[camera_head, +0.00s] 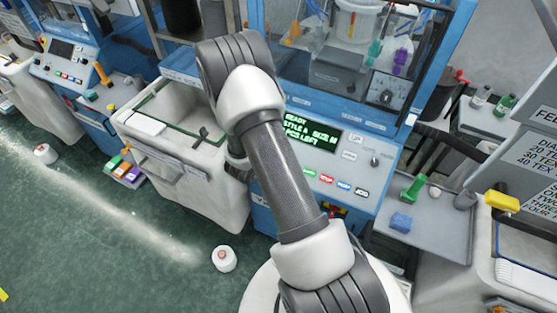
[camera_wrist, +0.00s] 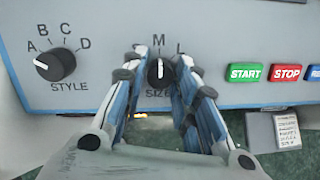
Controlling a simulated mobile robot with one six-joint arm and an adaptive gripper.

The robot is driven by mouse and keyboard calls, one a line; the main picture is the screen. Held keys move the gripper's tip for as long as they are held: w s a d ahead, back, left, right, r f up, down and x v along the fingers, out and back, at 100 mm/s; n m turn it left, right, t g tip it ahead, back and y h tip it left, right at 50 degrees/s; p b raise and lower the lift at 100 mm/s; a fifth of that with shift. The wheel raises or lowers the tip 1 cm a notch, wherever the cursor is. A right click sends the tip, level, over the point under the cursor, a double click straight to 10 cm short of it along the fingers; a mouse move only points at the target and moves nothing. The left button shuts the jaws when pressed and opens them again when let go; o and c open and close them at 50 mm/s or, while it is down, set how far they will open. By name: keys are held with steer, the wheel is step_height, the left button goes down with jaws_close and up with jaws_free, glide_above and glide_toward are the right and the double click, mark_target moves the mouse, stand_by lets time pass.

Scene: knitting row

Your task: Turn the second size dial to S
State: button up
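The size dial (camera_wrist: 159,73) is a black round knob on the blue-grey panel in the wrist view. Its white pointer stands about straight up, toward the letter M. The letter L shows to the right of M. My gripper (camera_wrist: 161,64) is open, with one finger on each side of the dial and small gaps visible between fingers and knob. In the head view my arm covers the gripper and this dial. The machine's green-lettered display (camera_head: 312,133) appears to read ready, style A, size M.
The style dial (camera_wrist: 55,64) is left of the gripper, its pointer toward A. Green start (camera_wrist: 245,73) and red stop (camera_wrist: 287,73) buttons lie close on the right. A grey side shelf (camera_head: 440,222) holds a blue block (camera_head: 400,222). Another blue machine (camera_head: 65,60) stands far left.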

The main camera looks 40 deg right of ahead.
jaws_close()
steer(key=n+b, duration=0.2)
steer(key=n, duration=0.2)
steer(key=shift+f+n+t, duration=0.1)
steer(key=shift+n+t, duration=0.3)
steer(key=n+b, duration=0.1)
steer(key=n, duration=0.3)
steer(key=shift+n+t, duration=0.3)
steer(key=shift+n, duration=0.1)
stand_by(0.3)
steer(key=o, duration=0.5)
jaws_free()
